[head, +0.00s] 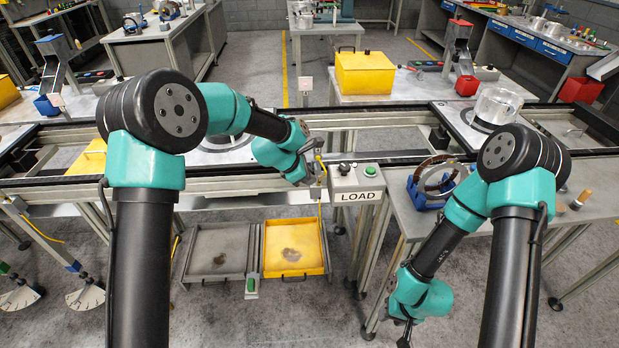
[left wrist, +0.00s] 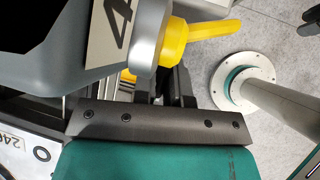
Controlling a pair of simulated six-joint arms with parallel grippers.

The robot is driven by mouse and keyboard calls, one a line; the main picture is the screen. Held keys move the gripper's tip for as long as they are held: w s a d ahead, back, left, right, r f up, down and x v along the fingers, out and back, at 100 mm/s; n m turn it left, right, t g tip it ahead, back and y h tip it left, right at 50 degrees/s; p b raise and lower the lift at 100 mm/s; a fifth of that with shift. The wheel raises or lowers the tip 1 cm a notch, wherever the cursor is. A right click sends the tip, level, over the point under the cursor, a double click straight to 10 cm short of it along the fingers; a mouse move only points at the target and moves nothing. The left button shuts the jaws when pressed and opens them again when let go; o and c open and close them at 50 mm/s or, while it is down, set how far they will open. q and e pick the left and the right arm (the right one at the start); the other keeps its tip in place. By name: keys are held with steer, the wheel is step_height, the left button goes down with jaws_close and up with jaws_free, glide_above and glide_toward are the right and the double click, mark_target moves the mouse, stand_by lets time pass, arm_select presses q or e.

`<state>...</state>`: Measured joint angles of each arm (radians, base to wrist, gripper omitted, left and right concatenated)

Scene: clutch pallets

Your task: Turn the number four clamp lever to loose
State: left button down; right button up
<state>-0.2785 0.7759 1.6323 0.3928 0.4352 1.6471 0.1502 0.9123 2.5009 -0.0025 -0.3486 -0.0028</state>
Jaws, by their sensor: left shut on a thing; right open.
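The number four clamp lever (left wrist: 205,38) is yellow and sticks out to the right from a grey clamp body (left wrist: 148,35) in the left wrist view. A plate marked 4 (left wrist: 112,32) is on that body. My left gripper (left wrist: 172,82) is at the lever and shut on it; the exact contact is partly hidden behind the lever's hub. In the head view my left gripper (head: 308,178) is at the conveyor's front rail, left of the LOAD box. My right gripper (head: 406,338) hangs low at the bottom of the head view, open and apart from everything.
The LOAD button box (head: 356,183) is close to the right of my left gripper. A grey tray (head: 197,268) and a yellow tray (head: 326,268) sit below. A blue fixture with a ring (head: 425,192) stands on the right table.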

arm_select(q)
steer(key=shift+a+r+y, duration=0.1)
steer(key=shift+r+y, duration=0.15)
steer(key=shift+y, duration=0.6)
steer(key=shift+a+r+y, duration=0.1)
steer(key=shift+r+y, duration=0.15)
steer(key=shift+y, duration=0.6)
steer(key=shift+a+g, duration=0.1)
steer(key=shift+g, duration=0.2)
steer(key=c, duration=1.5)
jaws_free()
steer(key=shift+o, duration=0.2)
steer(key=shift+r, duration=0.1)
steer(key=v, duration=1.7)
steer(key=shift+s+d+r, duration=0.15)
steer(key=shift+d+r, duration=0.1)
steer(key=shift+o, duration=0.2)
